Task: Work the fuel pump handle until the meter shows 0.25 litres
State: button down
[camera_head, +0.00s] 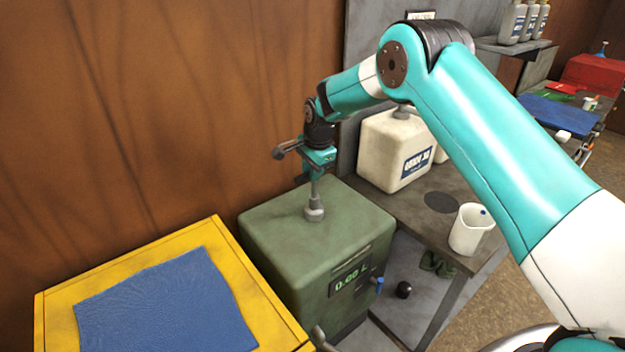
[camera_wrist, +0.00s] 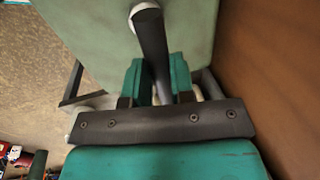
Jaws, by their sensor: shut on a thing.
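The green fuel pump box (camera_head: 300,240) stands in the middle of the head view. Its front meter (camera_head: 350,278) reads 0.00 L. A grey pump rod (camera_head: 314,205) rises upright from the top of the box. My gripper (camera_head: 318,170) is above the box, at the top of the rod, shut on the pump handle (camera_head: 287,149). The grey handle bar sticks out left of the gripper. In the wrist view the teal fingers (camera_wrist: 160,85) are close together near the dark rod (camera_wrist: 150,45), with the green box top (camera_wrist: 95,25) beyond. The fingers' exact contact is partly hidden.
A yellow cabinet (camera_head: 50,300) with a blue cloth (camera_head: 165,305) stands at the left. A white jug (camera_head: 470,230) and a cream canister (camera_head: 395,150) are on the grey bench (camera_head: 440,195) at the right. A brown wall (camera_head: 160,110) is close behind the pump.

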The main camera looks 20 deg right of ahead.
notch_tip(320, 180, up, 7)
jog(key=shift+f+p, duration=0.15)
jog(key=shift+p, duration=0.45)
jog(key=shift+w, duration=0.1)
jog(key=c, duration=1)
grip_release()
jog(key=shift+o, duration=0.2)
jog(key=s+r+b, duration=0.1)
jog(key=r+b, duration=0.1)
jog(key=r, duration=0.6)
jog(key=s+d+r+b, duration=0.1)
jog(key=s+r+b, duration=0.1)
jog(key=r, duration=0.7)
jog(key=shift+s+d+b, duration=0.2)
jog(key=shift+b, duration=0.1)
